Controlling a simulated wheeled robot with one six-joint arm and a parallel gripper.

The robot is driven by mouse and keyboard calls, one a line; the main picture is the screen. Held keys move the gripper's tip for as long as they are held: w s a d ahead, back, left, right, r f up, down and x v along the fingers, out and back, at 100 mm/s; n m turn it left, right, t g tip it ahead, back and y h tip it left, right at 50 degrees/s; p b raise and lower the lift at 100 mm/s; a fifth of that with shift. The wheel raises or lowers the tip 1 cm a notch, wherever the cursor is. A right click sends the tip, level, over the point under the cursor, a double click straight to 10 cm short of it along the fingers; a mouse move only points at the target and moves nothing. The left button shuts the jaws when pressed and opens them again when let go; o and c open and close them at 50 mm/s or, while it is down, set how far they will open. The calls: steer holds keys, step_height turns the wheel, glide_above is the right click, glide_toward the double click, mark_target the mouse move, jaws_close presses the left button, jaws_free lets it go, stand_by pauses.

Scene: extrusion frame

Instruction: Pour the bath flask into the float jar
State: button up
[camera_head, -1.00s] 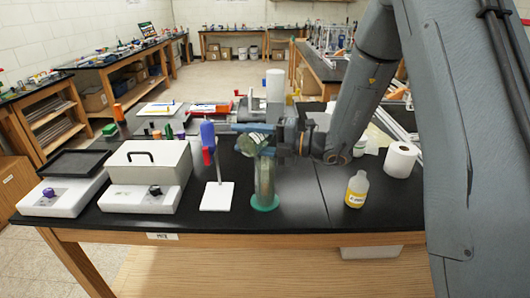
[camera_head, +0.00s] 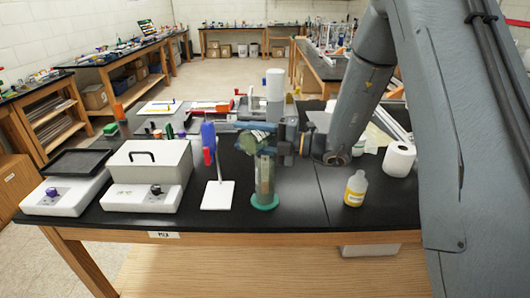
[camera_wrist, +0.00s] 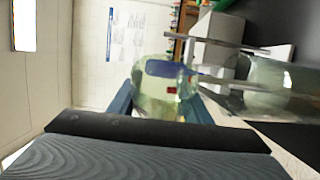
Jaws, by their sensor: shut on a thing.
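The bath flask (camera_head: 252,142) is a clear, greenish glass vessel in my gripper (camera_head: 266,129), tilted at the top of the float jar. The float jar (camera_head: 264,182) is a tall clear cylinder on a round green base, standing upright on the black bench. Something tan shows inside it. In the wrist view, the flask (camera_wrist: 150,98) holds pale yellowish liquid between my blue fingers, and the jar (camera_wrist: 275,85) lies sideways at right because that view is turned. My gripper is shut on the flask. Whether liquid is flowing is too unclear to tell.
A white stand (camera_head: 217,195) with a blue and red top is close left of the jar. A yellow-labelled bottle (camera_head: 355,190) and a paper roll (camera_head: 399,160) stand to the right. White bath units (camera_head: 145,178) fill the left. Bare bench lies between jar and bottle.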

steer(key=shift+s+a+f+n+b, duration=0.1)
steer(key=shift+f+n+b, duration=0.35)
steer(key=shift+b, duration=0.4)
steer(key=shift+s+a+f+n+h+b, duration=0.1)
steer(key=shift+f+n+h+b, duration=0.05)
steer(key=shift+n+h+b, duration=0.35)
steer(key=shift+r+n, duration=0.3)
steer(key=shift+n, duration=0.15)
